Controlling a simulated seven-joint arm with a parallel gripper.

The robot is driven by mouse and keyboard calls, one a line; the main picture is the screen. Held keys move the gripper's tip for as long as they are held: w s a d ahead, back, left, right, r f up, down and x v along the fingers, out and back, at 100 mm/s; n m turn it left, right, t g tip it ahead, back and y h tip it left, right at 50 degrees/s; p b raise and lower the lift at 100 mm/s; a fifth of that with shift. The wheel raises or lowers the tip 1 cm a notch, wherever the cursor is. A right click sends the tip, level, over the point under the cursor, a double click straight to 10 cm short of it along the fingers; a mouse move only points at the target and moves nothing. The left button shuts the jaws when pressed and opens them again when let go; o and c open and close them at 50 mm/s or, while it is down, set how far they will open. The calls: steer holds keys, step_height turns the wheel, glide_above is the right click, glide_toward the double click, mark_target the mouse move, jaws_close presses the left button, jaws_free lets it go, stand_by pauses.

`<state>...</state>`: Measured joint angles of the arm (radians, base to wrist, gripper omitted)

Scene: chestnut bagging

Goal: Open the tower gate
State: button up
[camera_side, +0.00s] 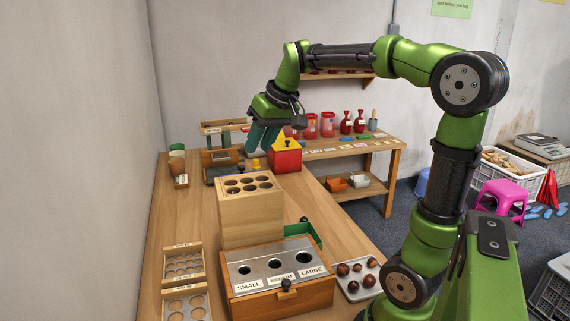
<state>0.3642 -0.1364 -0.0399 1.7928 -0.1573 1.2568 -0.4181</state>
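My gripper (259,151), with teal fingers pointing down, hangs over the far part of the wooden table. Its fingers look slightly apart, with nothing visible between them. It is just left of a red box with a yellow sloped top (286,158); I cannot tell whether they touch. A tall wooden block (250,218) with several round holes in its top stands nearer the camera. In front of it is a wooden sorting box (284,298) with a metal top, holes labelled small, medium and large, and a dark knob (286,284). No part is clearly identifiable as the tower gate.
A white tray of chestnuts (352,294) sits right of the sorting box. A green tray (305,232) is behind it. Wooden hole trays (183,262) line the left edge. Red jars (327,125) stand on the back bench. The table's left middle is clear.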

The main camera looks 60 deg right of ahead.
mark_target(242, 166)
steer(key=w+d+r+n, duration=0.3)
steer(key=d+r+n, duration=0.2)
steer(key=d+r, duration=0.1)
steer(key=shift+g, duration=0.3)
steer(key=x, duration=1.6)
steer(key=shift+w+d+f, duration=0.1)
steer(key=shift+d+f, duration=0.05)
steer(key=shift+f, duration=0.15)
steer(key=shift+c, duration=0.4)
jaws_close()
